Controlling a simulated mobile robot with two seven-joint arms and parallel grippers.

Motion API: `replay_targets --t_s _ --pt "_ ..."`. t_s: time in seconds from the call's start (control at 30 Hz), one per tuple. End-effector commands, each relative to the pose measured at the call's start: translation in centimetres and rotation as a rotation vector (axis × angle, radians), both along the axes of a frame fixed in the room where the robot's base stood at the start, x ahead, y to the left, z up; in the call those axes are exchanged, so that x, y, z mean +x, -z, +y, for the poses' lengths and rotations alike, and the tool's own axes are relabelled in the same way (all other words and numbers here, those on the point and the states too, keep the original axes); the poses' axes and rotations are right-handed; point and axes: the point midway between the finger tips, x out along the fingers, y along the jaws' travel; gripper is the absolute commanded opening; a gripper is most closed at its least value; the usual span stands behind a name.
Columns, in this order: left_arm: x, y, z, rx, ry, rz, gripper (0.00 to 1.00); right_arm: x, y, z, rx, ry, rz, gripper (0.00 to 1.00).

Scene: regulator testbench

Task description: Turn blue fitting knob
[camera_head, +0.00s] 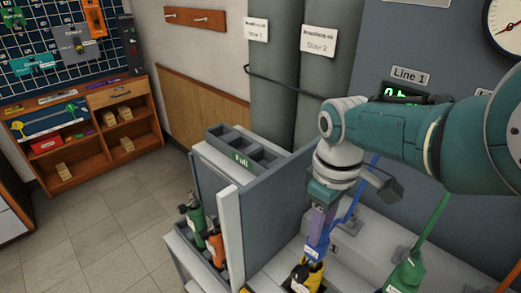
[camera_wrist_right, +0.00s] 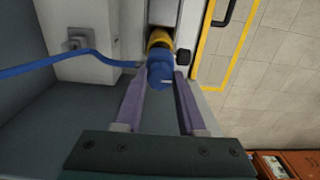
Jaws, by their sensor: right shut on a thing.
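The blue fitting knob (camera_wrist_right: 160,74) sits between the two purple fingers of my right gripper (camera_wrist_right: 162,84) in the wrist view. My right gripper is shut on it, one finger on each side. A yellow collar (camera_wrist_right: 159,39) is just beyond the knob, with a small black part at its side. In the head view my right gripper (camera_head: 318,236) reaches down over the blue fitting (camera_head: 314,252), above a yellow part (camera_head: 307,276) at the bottom edge. The arm and fingers partly hide the fitting there. My left gripper is not in view.
A blue hose (camera_wrist_right: 68,61) runs beside the fitting. A green fitting (camera_head: 405,275) with a green hose stands to the right. Green and orange fittings (camera_head: 214,243) stand in a rack left of a grey panel. Two grey cylinders (camera_head: 275,70) stand behind. The floor at left is clear.

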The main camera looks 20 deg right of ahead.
Motion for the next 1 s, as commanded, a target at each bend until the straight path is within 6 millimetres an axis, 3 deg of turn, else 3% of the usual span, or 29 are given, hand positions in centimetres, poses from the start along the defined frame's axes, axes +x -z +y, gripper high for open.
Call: replay_targets --t_s 0.03,0.3,0.57,0.67,1.0 --pt "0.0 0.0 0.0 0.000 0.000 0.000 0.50 0.0 0.0 0.0 0.000 0.000 -0.001 0.42" --pt "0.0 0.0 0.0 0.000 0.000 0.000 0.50 0.0 0.0 0.0 0.000 0.001 -0.001 0.70" --pt "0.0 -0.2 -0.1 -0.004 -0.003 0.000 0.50 0.0 -0.3 0.0 0.000 0.001 -0.001 0.70" --pt "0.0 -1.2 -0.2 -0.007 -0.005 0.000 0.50 0.1 -1.4 0.0 0.000 0.001 -0.002 0.70" --pt "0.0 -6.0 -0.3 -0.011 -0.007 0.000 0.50 0.1 -8.1 0.0 -0.001 0.001 -0.004 0.70"
